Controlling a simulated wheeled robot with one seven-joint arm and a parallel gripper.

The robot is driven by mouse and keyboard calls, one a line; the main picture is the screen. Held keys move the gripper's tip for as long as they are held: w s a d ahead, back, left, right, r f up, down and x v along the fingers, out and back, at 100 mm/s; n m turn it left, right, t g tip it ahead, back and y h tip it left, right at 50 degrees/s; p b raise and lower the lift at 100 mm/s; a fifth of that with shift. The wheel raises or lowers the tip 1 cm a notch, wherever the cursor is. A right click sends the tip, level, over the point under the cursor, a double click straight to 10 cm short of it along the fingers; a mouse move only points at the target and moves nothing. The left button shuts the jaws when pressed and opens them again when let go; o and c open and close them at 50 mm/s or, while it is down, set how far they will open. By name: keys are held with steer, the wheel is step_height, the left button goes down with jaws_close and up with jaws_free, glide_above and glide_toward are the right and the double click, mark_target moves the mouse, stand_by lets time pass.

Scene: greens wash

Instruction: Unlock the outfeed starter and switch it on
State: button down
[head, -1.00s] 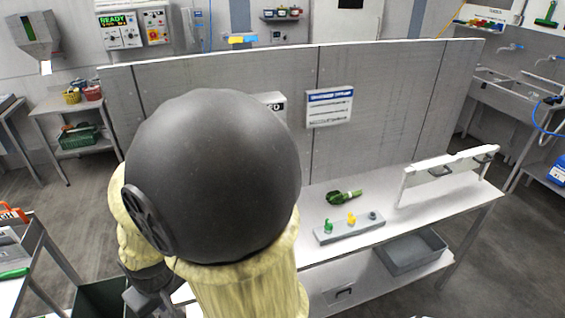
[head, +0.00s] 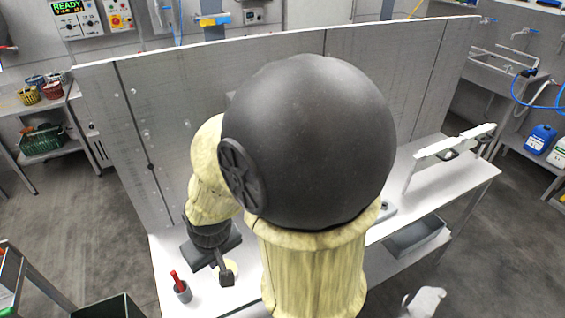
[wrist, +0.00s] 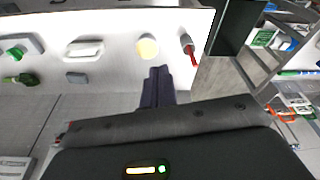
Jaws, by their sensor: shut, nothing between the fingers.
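I cannot pick out the outfeed starter for certain. A wall unit with a red and yellow switch (head: 118,12) is at the top left of the head view. My gripper (head: 226,278) is shut and empty above the left end of the white bench. In the wrist view its closed fingers (wrist: 159,71) point toward a pale yellow disc (wrist: 147,47), apart from it as far as I can tell. A grey block with a green piece (wrist: 17,51) lies at the left there. My arm hides that part of the bench in the head view.
A red-handled tool in a grey cup (head: 182,291) stands near the bench's left edge. A white dish (wrist: 83,48), a small grey block (wrist: 75,78) and green leaves (wrist: 24,78) show in the wrist view. A grey upright panel (head: 150,100) backs the bench.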

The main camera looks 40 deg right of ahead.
stand_by(0.4)
steer(key=w+d+f+n+t+h+b, duration=0.1)
steer(key=w+d+f+t+h, duration=0.15)
steer(key=w+d, duration=0.35)
steer(key=w+d+f+t+h, duration=0.1)
steer(key=w+d+f+t, duration=0.25)
steer(key=w, duration=0.45)
steer(key=d+n+t+h+b, duration=0.1)
steer(key=d+n+t+h, duration=0.2)
steer(key=d+n+h, duration=0.4)
steer(key=d+h, duration=0.5)
steer(key=d, duration=0.3)
steer(key=shift+d+n, duration=0.3)
steer(key=shift+w+r, duration=0.1)
steer(key=p+x, duration=0.4)
steer(key=x, duration=0.6)
